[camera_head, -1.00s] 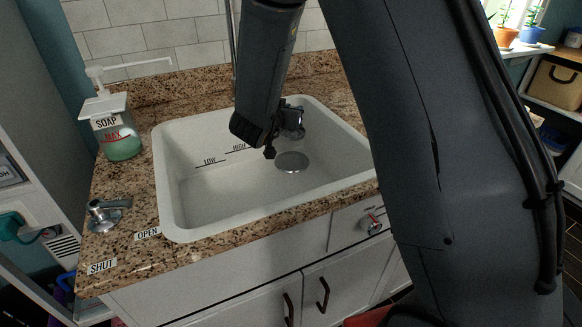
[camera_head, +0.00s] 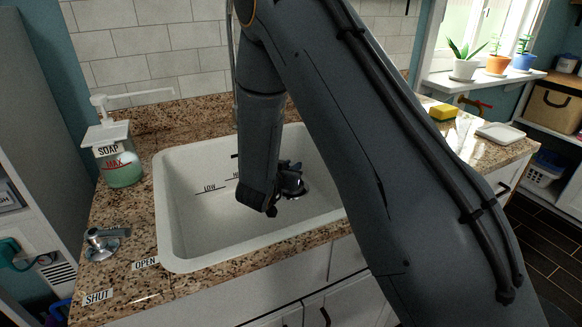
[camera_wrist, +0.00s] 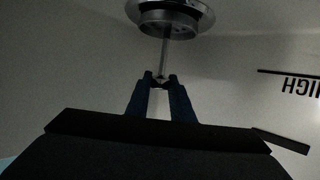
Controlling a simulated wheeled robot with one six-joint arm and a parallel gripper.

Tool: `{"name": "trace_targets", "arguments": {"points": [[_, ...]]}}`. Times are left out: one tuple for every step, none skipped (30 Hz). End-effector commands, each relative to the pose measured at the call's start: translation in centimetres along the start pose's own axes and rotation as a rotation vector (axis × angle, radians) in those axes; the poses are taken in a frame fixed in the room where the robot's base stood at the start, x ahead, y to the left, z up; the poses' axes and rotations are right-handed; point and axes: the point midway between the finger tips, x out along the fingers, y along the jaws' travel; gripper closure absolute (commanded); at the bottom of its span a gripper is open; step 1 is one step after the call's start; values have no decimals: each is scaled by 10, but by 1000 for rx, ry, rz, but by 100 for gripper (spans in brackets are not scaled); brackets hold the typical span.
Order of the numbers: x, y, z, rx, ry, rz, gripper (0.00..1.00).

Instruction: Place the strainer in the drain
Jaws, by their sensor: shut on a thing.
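The metal strainer (camera_wrist: 168,26) has a round dish and a thin stem. My gripper (camera_wrist: 161,80) is shut on the end of the stem. The head view shows the strainer (camera_head: 291,183) low in the white sink (camera_head: 166,215), with my gripper (camera_head: 276,200) just in front of it. The round metal drain (camera_wrist: 206,14) lies behind the strainer dish in the wrist view, and the two overlap there. The dish hides most of the drain. I cannot tell whether the strainer touches it or sits in it.
A yellow sponge (camera_head: 443,112) and a white dish (camera_head: 500,133) are on the counter at right.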

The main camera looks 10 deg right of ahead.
Motion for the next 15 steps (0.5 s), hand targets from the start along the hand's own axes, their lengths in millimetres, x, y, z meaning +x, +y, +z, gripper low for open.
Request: {"name": "trace_targets", "arguments": {"points": [[0,0,0,0,0,0,100],[0,0,0,0,0,0,100],[0,0,0,0,0,0,100],[0,0,0,0,0,0,100],[0,0,0,0,0,0,100],[1,0,2,0,0,0,100],[1,0,3,0,0,0,100],[1,0,2,0,0,0,76],[1,0,2,0,0,0,69],[1,0,2,0,0,0,64],[1,0,2,0,0,0,60],[1,0,2,0,0,0,60],[1,0,2,0,0,0,60],[1,0,2,0,0,0,60],[1,0,2,0,0,0,60]]}}
